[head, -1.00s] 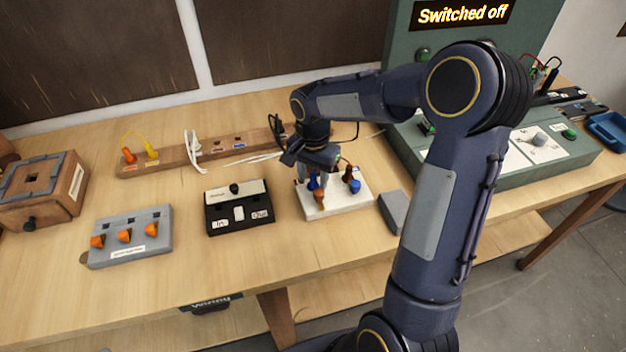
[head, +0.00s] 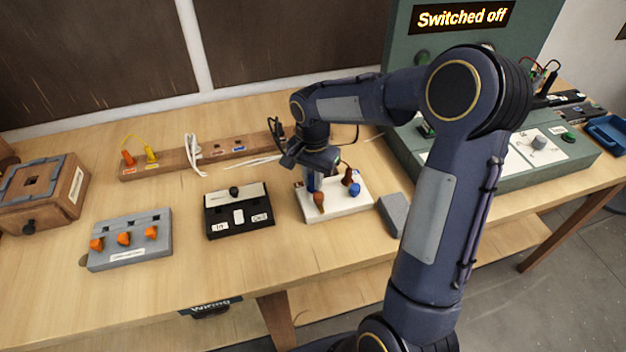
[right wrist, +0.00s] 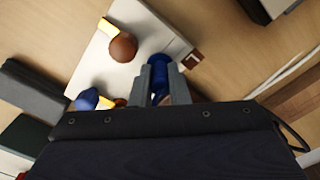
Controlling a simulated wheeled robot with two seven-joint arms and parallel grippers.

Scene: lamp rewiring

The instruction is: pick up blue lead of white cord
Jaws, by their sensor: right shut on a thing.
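My right gripper (head: 313,178) is low over the rear left part of a white block (head: 347,209). In the right wrist view its two fingers (right wrist: 160,72) are shut on a blue lead end (right wrist: 159,61), which shows between the tips. In the head view this blue lead (head: 310,184) is mostly hidden by the gripper. I cannot tell whether it touches the block. A white cord (head: 250,160) lies on the table left of the gripper. My left gripper is not in view.
Brown knobs (head: 319,200) and another blue piece (head: 355,189) stand close by on the block. A black switch box (head: 238,212) is to the left, a grey block (head: 394,214) to the right. A wooden strip (head: 205,153) lies behind. The front table is clear.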

